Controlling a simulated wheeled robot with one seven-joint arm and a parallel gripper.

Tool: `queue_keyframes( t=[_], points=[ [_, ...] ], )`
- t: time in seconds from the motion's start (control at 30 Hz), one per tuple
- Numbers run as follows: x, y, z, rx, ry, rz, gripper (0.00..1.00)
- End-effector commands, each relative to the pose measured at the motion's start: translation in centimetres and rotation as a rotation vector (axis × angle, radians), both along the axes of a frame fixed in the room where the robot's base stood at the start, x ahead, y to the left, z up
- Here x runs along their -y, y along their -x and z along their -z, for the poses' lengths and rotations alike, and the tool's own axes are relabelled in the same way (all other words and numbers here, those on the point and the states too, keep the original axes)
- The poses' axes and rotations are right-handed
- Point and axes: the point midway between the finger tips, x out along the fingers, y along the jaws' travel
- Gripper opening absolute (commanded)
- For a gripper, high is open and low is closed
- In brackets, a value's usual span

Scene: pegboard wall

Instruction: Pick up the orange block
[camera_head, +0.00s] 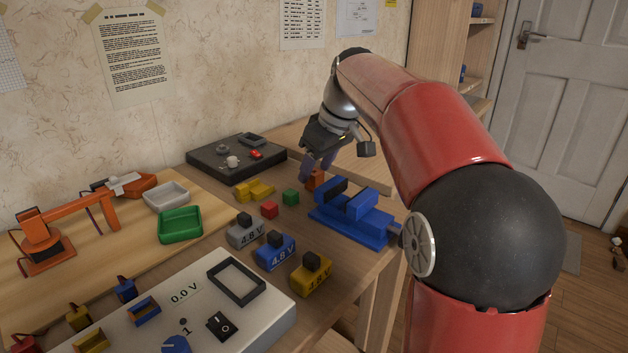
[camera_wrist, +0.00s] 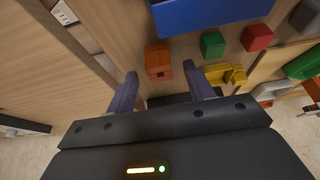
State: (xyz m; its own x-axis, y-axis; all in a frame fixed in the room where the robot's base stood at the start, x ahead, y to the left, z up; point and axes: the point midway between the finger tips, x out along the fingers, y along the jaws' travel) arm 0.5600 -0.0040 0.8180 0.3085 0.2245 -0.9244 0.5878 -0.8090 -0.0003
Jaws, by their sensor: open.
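The orange block (camera_head: 316,179) stands on the table behind the blue vise-like fixture and is partly hidden by my gripper in the head view. My gripper (camera_head: 316,170) is above and beside it with its fingers pointing down. In the wrist view the orange block (camera_wrist: 158,61) shows ahead of the fingertips, between the two finger lines. My gripper (camera_wrist: 160,82) is open and empty there, with one finger on each side. Whether a finger touches the block cannot be told.
The blue vise (camera_head: 352,215) stands close in front of the orange block. A green cube (camera_head: 291,197), a red cube (camera_head: 269,210) and a yellow piece (camera_head: 254,191) lie to the left. A dark flat box (camera_head: 215,160) is behind. Battery blocks (camera_head: 276,251) stand nearer.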

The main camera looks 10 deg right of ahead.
Motion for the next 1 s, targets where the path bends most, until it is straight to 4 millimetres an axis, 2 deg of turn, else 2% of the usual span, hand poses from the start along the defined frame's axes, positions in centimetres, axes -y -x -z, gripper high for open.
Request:
queue_keyframes(
  t=[0.03,0.13,0.4,0.77,1.0],
  points=[
    [-0.2,-0.3,0.8,-0.001,0.000,0.000,0.53],
    [-0.4,-0.5,1.7,-0.001,0.000,0.000,0.53],
    [-0.5,-0.7,2.0,0.001,0.000,0.000,0.53],
    [-0.5,-0.6,1.9,0.001,0.000,0.000,0.07],
    [-0.5,-0.6,1.9,0.001,0.000,0.000,0.05]
  ],
)
